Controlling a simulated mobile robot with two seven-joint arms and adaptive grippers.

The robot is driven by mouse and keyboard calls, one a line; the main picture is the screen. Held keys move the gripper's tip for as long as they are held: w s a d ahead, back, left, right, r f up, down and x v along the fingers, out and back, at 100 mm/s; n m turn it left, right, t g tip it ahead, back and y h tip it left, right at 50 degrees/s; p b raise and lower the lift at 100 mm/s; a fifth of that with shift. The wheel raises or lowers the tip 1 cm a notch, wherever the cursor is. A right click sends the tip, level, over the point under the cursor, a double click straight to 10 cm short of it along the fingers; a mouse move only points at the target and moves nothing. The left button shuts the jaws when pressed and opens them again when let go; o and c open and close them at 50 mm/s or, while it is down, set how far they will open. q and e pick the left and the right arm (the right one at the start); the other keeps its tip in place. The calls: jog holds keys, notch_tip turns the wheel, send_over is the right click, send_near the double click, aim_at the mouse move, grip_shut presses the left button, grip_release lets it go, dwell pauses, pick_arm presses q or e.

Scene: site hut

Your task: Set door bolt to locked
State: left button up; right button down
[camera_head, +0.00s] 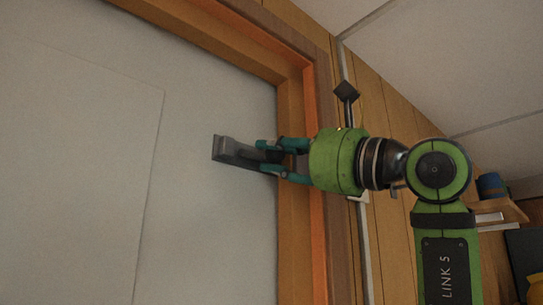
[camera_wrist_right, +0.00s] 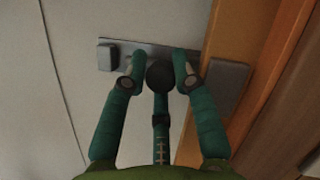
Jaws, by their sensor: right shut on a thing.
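The door bolt (camera_head: 233,152) is a dark grey metal fitting near the edge of the pale door (camera_head: 215,80). Its plate (camera_wrist_right: 118,47) also shows in the right wrist view, with a block at the left end. My right gripper (camera_head: 265,156) reaches it from the right, its teal fingers shut on the bolt's round dark knob (camera_wrist_right: 160,75). A grey keeper block (camera_wrist_right: 229,84) sits on the wooden frame, right of the fingers. The fingers hide part of the bolt, so I cannot tell whether its bar is in the keeper. My left gripper is not in view.
The orange-brown door frame (camera_head: 292,215) runs beside the door, under my right wrist. A dark fitting (camera_head: 346,91) and a pale conduit are on the panelled wall. A shelf (camera_head: 505,212) holding a blue item is at the right.

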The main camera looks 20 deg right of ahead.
jog(key=c, duration=1.1)
grip_release()
jog(key=shift+s+d+r, duration=0.2)
jog(key=shift+s+r, duration=0.1)
jog(key=shift+r, duration=0.05)
jog(key=shift+c, duration=0.2)
jog(key=shift+o, duration=0.6)
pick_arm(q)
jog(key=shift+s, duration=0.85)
pick_arm(e)
jog(key=shift+d+f, duration=0.15)
jog(key=shift+d, duration=0.05)
jog(key=shift+f, duration=0.1)
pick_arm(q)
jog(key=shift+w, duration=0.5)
pick_arm(e)
jog(key=v, duration=1.2)
